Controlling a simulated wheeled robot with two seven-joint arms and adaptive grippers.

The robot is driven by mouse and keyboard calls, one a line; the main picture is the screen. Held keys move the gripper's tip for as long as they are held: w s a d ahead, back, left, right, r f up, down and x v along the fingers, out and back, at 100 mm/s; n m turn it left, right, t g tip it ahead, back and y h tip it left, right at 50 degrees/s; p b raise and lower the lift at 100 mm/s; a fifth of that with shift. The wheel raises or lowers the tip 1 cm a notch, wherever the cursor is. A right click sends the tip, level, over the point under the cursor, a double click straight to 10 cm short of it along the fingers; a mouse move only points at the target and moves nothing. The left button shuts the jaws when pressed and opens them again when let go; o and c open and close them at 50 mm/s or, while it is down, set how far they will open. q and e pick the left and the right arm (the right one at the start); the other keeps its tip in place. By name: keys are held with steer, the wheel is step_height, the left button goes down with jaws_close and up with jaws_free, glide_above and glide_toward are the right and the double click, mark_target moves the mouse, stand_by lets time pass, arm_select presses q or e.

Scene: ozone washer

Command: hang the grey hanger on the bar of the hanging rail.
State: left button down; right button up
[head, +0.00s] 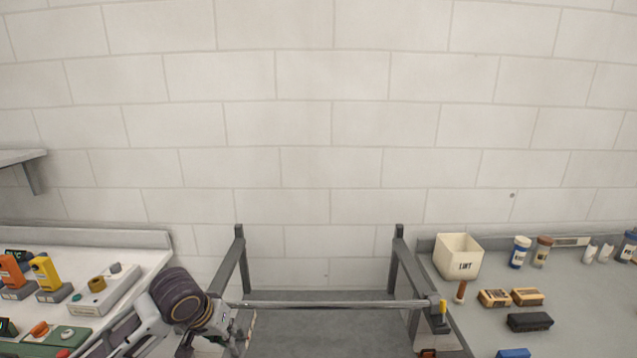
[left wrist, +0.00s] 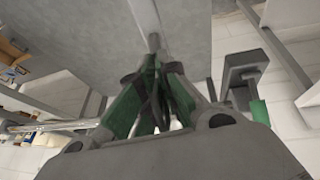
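The hanging rail is a grey frame (head: 239,262) with a thin metal bar (head: 330,304) across its front. My left gripper (head: 232,338) is low at the bar's left end, beside the left post. In the left wrist view its green-sided fingers (left wrist: 153,62) come together at the tips. A thin light-grey piece (left wrist: 153,42), apparently part of the grey hanger, sticks out between the fingertips. The rest of the hanger cannot be made out. The bar also shows at the left of the left wrist view (left wrist: 20,127). My right gripper is not in view.
A white bench (head: 140,240) on the left holds yellow and orange devices (head: 45,273). The grey counter (head: 590,320) on the right carries a cream bin (head: 459,256), small bottles (head: 520,251) and a black block (head: 530,322). Space above the bar is clear.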

arm_select(q)
steer(key=shift+s+d+r, duration=0.1)
steer(key=shift+d+r, duration=0.05)
steer(key=shift+r, duration=0.25)
steer(key=shift+r+p, duration=0.45)
steer(key=shift+p, duration=0.25)
steer(key=shift+r, duration=0.15)
